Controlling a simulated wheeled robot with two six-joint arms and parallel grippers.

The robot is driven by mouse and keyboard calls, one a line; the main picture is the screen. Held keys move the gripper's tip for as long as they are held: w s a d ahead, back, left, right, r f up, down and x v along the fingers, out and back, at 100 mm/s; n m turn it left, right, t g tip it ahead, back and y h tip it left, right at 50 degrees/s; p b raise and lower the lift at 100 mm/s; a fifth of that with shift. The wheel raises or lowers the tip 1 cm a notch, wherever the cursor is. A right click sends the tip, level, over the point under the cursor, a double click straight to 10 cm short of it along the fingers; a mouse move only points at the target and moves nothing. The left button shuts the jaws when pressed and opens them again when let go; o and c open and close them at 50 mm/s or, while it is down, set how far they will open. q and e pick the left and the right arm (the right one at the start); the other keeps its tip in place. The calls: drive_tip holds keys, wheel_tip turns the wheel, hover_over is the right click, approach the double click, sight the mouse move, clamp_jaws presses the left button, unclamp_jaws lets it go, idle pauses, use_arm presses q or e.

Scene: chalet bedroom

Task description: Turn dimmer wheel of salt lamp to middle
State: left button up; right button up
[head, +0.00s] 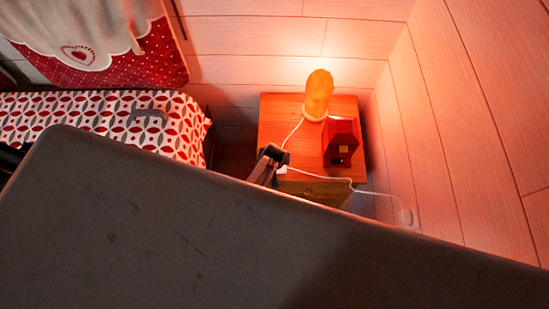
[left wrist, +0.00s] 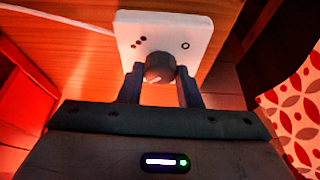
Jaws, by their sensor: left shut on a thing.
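The salt lamp (head: 318,95) glows orange, upright on the wooden nightstand (head: 272,112). A white cord runs from it towards the white dimmer box (head: 281,170) at the nightstand's front edge. In the left wrist view the dimmer box (left wrist: 195,35) carries several dark dots on the left, a small ring on the right and a dark round wheel (left wrist: 159,66). A pale mark shows low on the wheel. My left gripper (left wrist: 160,78) has one finger on each side of the wheel and is shut on it; it also shows in the head view (head: 272,155). My right gripper is not in view.
A red box-like object (head: 342,142) stands on the nightstand, right of the lamp. A white cord (head: 325,176) runs right to a wall outlet (head: 406,217). A bed with a red-and-white patterned cover (head: 180,120) is on the left. Wooden walls close off the back and right.

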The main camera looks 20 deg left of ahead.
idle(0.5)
use_arm(q)
drive_tip(key=o, duration=1)
drive_tip(key=shift+p+v, duration=4.05)
drive_tip(key=shift+v, duration=1.35)
